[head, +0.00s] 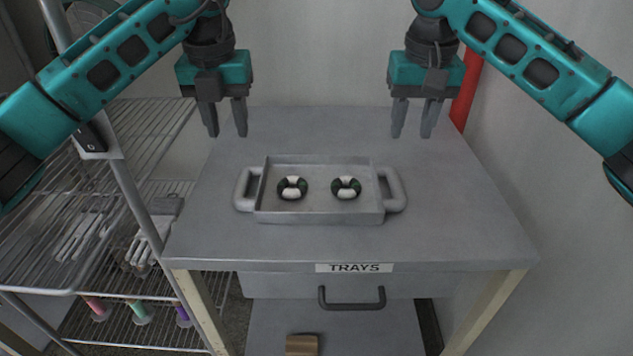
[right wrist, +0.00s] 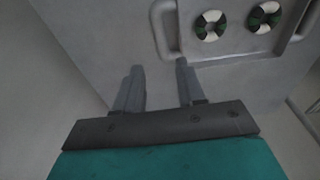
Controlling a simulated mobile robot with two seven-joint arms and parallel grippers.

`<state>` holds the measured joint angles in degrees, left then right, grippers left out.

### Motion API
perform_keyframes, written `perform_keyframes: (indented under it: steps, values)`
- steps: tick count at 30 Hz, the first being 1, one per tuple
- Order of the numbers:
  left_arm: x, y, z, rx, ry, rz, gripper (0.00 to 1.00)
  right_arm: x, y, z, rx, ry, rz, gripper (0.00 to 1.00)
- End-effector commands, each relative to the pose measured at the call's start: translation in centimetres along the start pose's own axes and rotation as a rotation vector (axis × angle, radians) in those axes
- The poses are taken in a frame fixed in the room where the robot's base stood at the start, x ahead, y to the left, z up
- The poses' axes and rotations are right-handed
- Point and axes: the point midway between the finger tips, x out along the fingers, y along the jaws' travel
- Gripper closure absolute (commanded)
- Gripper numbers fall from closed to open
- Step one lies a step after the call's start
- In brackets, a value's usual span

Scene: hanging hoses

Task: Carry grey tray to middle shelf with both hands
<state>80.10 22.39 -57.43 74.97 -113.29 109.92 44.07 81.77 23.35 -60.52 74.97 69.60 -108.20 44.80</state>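The grey tray (head: 320,215) sits flat on the grey table, with a loop handle at each end. Two ring-shaped pieces in dark green and white, a left one (head: 292,188) and a right one (head: 346,188), lie inside it. My left gripper (head: 226,134) is open and empty, above and behind the tray's left side. My right gripper (head: 411,135) is open and empty, above and behind the tray's right handle. In the right wrist view my right gripper's fingers (right wrist: 157,85) are apart, and the tray's handle (right wrist: 165,30) shows beyond them. Neither gripper touches the tray.
A red post (head: 467,92) stands behind at the right. The tabletop around the tray is clear.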

Motion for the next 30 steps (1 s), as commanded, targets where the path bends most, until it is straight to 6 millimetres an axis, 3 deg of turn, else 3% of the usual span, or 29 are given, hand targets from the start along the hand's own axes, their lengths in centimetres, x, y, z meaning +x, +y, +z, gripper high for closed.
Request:
perform_keyframes:
  steps: [7, 11, 24, 30]
  values:
    - [0.3, 0.0, 0.0, 0.001, 0.002, -0.003, 0.61, 0.3, 0.0, 0.0, -0.001, 0.001, -0.001, 0.61]
    - [1.6, -0.1, -0.1, 0.002, 0.006, -0.003, 0.61, 1.5, 0.0, 0.0, 0.000, -0.001, -0.001, 0.61]
    - [9.8, -0.1, -0.1, 0.002, 0.005, -0.004, 0.61, 9.7, 0.0, 0.0, 0.000, 0.000, 0.000, 0.61]
    - [12.2, -0.2, -0.1, 0.002, 0.003, -0.004, 0.61, 12.1, -0.1, 0.0, -0.001, 0.000, -0.001, 0.61]
